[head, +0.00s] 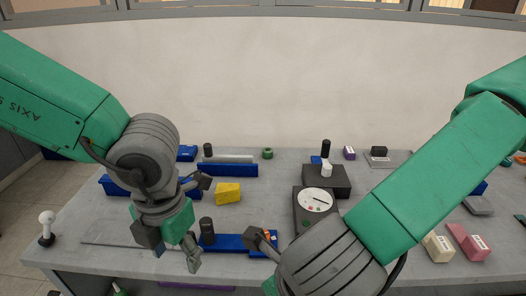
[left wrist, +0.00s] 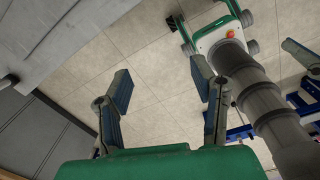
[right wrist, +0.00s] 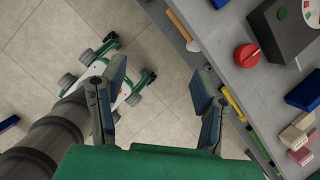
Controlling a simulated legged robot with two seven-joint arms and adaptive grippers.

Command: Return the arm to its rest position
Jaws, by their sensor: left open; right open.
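My left gripper (head: 199,218) hangs over the left part of the grey workbench in the head view. In the left wrist view (left wrist: 160,88) its two fingers are apart with nothing between them, and tiled floor shows beyond. My right gripper (right wrist: 158,85) is open and empty in the right wrist view, with tiled floor between its fingers and the bench edge to the right. In the head view, one right finger shows near the bench's front, and my right forearm hides most of that gripper.
The grey workbench (head: 110,205) holds a yellow block (head: 228,193), several blue parts, a black box with a white dial (head: 315,200) and a white knob on a post (head: 46,228). A red knob (right wrist: 247,55) sits near the bench edge. Pink (head: 468,243) and cream blocks lie right.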

